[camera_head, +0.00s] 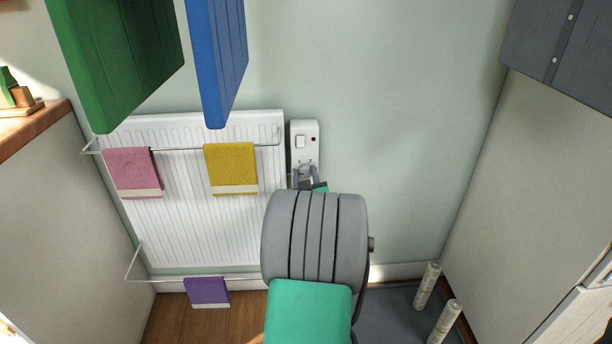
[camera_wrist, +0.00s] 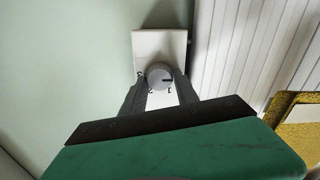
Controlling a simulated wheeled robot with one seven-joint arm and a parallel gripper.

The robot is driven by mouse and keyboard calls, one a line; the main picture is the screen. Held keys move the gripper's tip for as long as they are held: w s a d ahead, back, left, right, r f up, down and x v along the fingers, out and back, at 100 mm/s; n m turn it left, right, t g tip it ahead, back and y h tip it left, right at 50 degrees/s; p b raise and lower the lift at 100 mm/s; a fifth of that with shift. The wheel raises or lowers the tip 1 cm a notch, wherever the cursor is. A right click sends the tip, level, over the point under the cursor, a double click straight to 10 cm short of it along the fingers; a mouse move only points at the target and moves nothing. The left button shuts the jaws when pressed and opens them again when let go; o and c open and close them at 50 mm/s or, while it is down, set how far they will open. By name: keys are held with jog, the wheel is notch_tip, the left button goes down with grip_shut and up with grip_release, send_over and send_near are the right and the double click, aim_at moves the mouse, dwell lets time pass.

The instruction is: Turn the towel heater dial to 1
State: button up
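The towel heater's control box is a white box on the wall (camera_head: 306,130), right of the radiator in the head view. Its round grey dial (camera_wrist: 159,76) shows in the wrist view, with small dark marks around it and a dark pointer line toward the right. The marks are too small to read surely. My gripper (camera_wrist: 160,84) is at the dial, with one finger on each side of it. The fingers are apart, and I cannot tell whether they touch the dial. In the head view my gripper (camera_head: 309,176) partly hides the box's lower end.
The white radiator (camera_head: 200,225) carries pink (camera_head: 133,172), yellow (camera_head: 231,168) and purple (camera_head: 207,292) towels on rails. Green (camera_head: 120,60) and blue (camera_head: 218,60) panels hang in the near foreground. Two pale pipes (camera_head: 428,285) stand at lower right. The wall right of the box is clear.

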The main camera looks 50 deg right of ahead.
grip_shut()
jog(key=shift+d, duration=0.15)
jog(key=shift+m, duration=0.3)
jog(key=m, duration=1.1)
jog(key=shift+p, duration=0.35)
jog(key=shift+f, duration=0.1)
